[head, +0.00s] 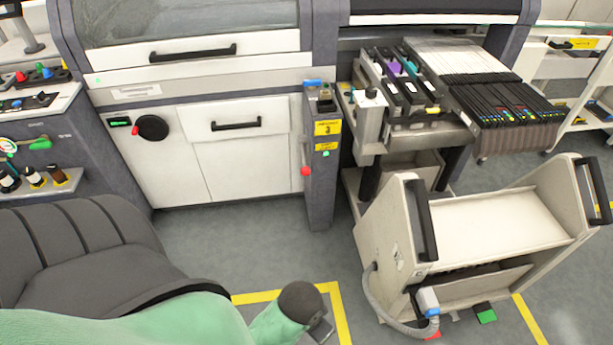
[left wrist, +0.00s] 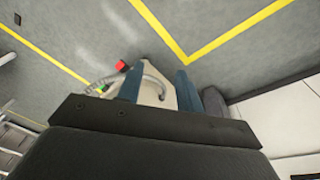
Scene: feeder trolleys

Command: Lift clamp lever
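A red ball knob (head: 305,171), possibly the clamp lever's end, sits low on the left side of a grey post (head: 322,190) with yellow labels. I cannot tell for sure which part is the clamp lever. The post has a blue piece (head: 312,82) on top. My left gripper (left wrist: 157,72) shows two blue fingers standing apart with an empty gap, above the floor. In the head view my green left arm reaches in at the bottom, well below the knob; its fingertips are not clear there. My right gripper is not in view.
A cream feeder trolley (head: 500,225) with black handles and a grey hose (head: 378,300) stands at the right. Behind it is a feeder bank (head: 500,95). Grey floor (head: 250,240) is open before the post.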

